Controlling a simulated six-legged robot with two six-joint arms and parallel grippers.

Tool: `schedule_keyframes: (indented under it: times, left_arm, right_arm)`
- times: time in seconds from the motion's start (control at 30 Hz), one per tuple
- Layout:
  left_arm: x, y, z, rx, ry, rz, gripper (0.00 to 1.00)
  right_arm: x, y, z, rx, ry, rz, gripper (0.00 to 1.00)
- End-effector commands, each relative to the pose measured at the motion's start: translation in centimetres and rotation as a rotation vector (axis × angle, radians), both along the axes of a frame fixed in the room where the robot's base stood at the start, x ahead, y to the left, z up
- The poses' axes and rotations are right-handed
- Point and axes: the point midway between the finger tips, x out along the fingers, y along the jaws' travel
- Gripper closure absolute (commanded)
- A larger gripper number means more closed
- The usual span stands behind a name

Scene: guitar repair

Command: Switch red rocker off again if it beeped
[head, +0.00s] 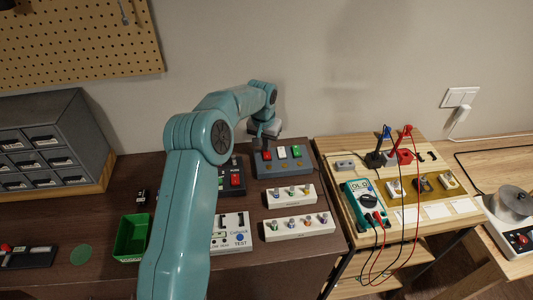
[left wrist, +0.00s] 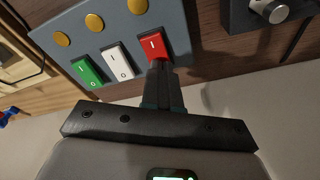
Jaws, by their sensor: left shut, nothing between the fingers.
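A blue-grey switch box (head: 284,168) sits at the back of the dark bench. It carries a red rocker (head: 267,155), a white rocker (head: 282,153) and a green rocker (head: 296,151), with yellow round buttons in front. My left gripper (head: 268,136) is shut and empty, pointing down at the red rocker. In the left wrist view the shut fingertips (left wrist: 160,68) overlap one end of the red rocker (left wrist: 152,44). Its "I" mark shows; its other end is hidden behind the fingers. I cannot tell whether they touch it or which way it is tipped. My right gripper is out of view.
A dark box with a red switch (head: 236,179) stands left of the switch box. Two white knob strips (head: 290,195) (head: 299,227) lie in front. A green bin (head: 132,238) and grey drawers (head: 45,140) are at left. A multimeter (head: 366,203) with leads is at right.

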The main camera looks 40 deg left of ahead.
Motion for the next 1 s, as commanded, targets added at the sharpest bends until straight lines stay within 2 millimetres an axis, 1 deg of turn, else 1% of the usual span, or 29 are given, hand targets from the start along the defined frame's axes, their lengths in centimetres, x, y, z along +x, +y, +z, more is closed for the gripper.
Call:
schedule_keyframes:
  times: [0.33,0.47,0.57,1.0]
  left_arm:
    - [-0.1,0.0,-0.7,-0.001,0.003,0.0,1.0]
    - [-0.1,-0.1,-0.5,-0.002,0.005,0.0,1.0]
    - [-0.1,-0.1,0.1,-0.002,0.006,0.0,1.0]
    - [0.0,0.0,4.2,0.0,0.001,-0.001,1.0]
  right_arm:
    - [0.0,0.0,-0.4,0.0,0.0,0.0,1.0]
    - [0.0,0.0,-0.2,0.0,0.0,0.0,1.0]
    - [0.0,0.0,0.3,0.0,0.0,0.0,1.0]
    - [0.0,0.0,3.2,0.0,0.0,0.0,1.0]
